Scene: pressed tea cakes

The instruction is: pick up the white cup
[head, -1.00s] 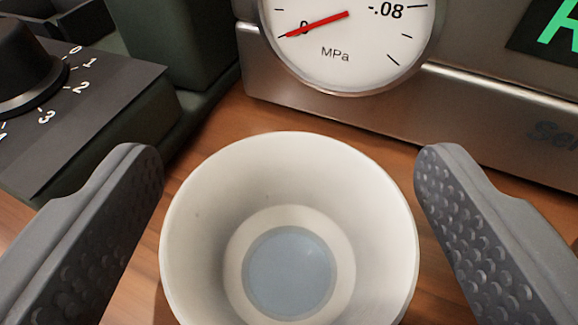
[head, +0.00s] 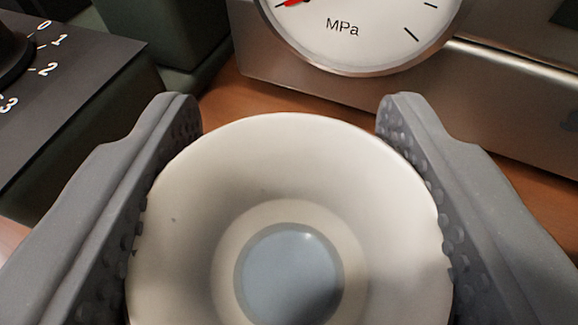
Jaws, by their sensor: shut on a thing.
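The white cup (head: 290,165) fills the lower middle of the head view. I look down into its wide open mouth and see a blue-grey round area at the bottom. Its lower edge is cut off by the frame. My gripper (head: 289,110) is shut on the cup, with one dark grey dimpled finger against its left side and the other against its right side. The fingertips reach just past the far rim. The cup's base and outer wall are hidden, so I cannot tell whether it touches the wooden surface.
A metal housing with a round MPa gauge (head: 355,35) stands close behind the cup. A dark box with a numbered dial scale (head: 70,90) is at the left, beside the left finger. A strip of wooden surface (head: 260,98) shows between the cup and the housing.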

